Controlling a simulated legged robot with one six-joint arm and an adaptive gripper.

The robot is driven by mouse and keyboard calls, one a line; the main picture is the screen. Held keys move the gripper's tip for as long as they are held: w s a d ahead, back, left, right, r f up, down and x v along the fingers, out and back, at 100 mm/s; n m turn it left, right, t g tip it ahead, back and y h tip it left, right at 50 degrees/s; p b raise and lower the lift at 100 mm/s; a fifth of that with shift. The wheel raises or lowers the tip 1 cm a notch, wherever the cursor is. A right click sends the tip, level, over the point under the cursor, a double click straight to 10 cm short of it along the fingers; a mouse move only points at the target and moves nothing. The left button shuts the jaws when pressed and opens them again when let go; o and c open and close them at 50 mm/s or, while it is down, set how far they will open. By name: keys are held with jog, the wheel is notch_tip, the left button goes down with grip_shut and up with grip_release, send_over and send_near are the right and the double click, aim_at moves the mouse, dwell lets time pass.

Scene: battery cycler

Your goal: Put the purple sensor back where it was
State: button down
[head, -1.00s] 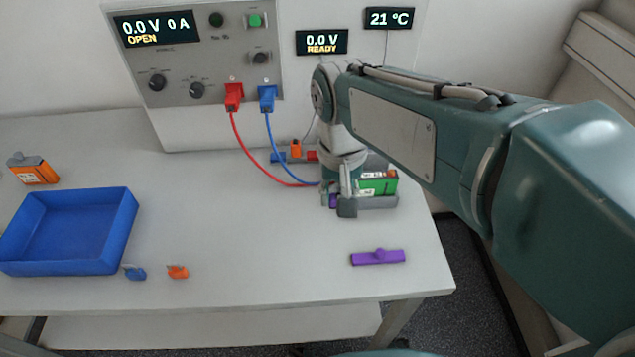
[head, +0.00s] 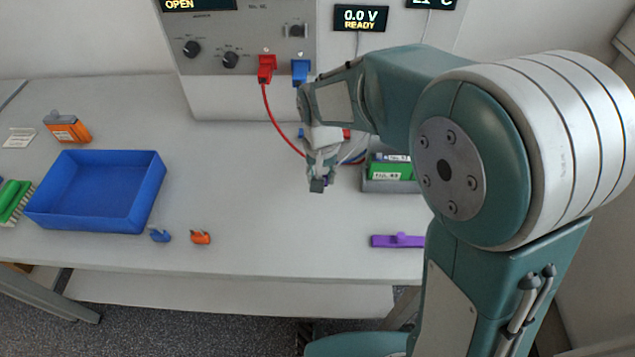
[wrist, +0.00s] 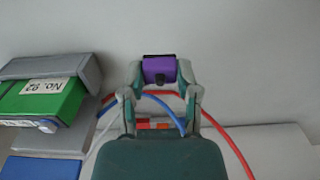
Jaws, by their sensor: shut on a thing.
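The purple sensor (wrist: 160,70) is a small purple block with a dark top edge. My gripper (wrist: 160,74) is shut on it, with one finger on each side in the wrist view. In the head view my gripper (head: 318,184) hangs over the bench, left of the grey cradle (head: 378,185), and mostly hides the sensor. The cradle holds a green battery (head: 388,172); in the wrist view this battery (wrist: 42,98) carries the label No. 92. A longer purple bar with a knob (head: 397,241) lies near the bench's front edge, apart from my gripper.
A blue tray (head: 150,196) stands at the left, with an orange battery (head: 68,128) behind it. Small blue (head: 160,236) and orange (head: 201,238) clips lie in front. Red and blue cables run from the cycler (head: 210,65) behind my gripper. The front middle of the bench is clear.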

jog(key=w+f, duration=0.2)
jog(key=f, duration=0.1)
jog(key=shift+w+a, duration=0.1)
jog(key=shift+a, duration=0.3)
jog(key=shift+f, duration=1.35)
jog(key=shift+c, duration=1.7)
grip_release()
notch_tip(320, 180, up, 12)
